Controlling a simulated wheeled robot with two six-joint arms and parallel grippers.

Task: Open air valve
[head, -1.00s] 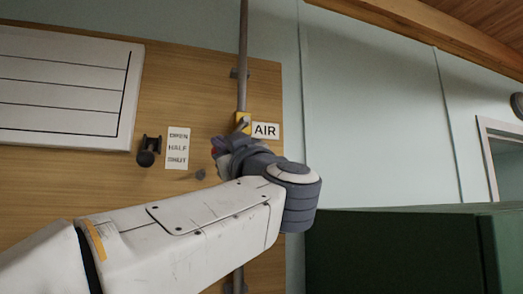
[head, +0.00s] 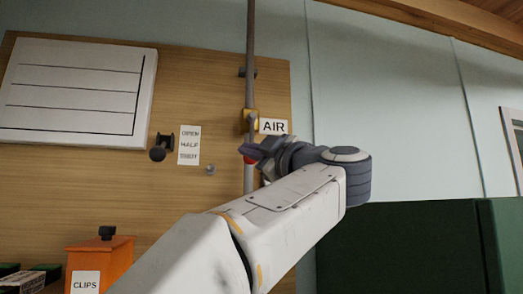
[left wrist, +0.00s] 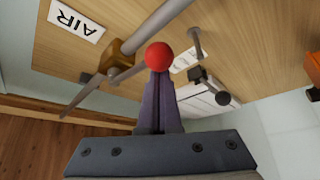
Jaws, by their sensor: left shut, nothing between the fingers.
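The air valve has a yellow body (head: 249,121) on a vertical grey pipe (head: 250,50), beside a white AIR label (head: 273,127). Its red knob (head: 248,160) shows just below the body, partly covered by my left gripper (head: 246,150). In the left wrist view the valve body (left wrist: 120,55) is at upper left, and a grey lever leads from it to the red knob (left wrist: 159,56). My left gripper (left wrist: 158,78) is shut and empty, its tips right at the knob; whether they touch cannot be told. My right gripper is out of view.
An OPEN/HALF/SHUT card (head: 190,145), a black fitting (head: 159,148) and a small grey peg (head: 210,169) are on the wooden board left of the valve. An orange CLIPS box (head: 100,264) stands at lower left. Dark green panels (head: 415,250) fill the lower right.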

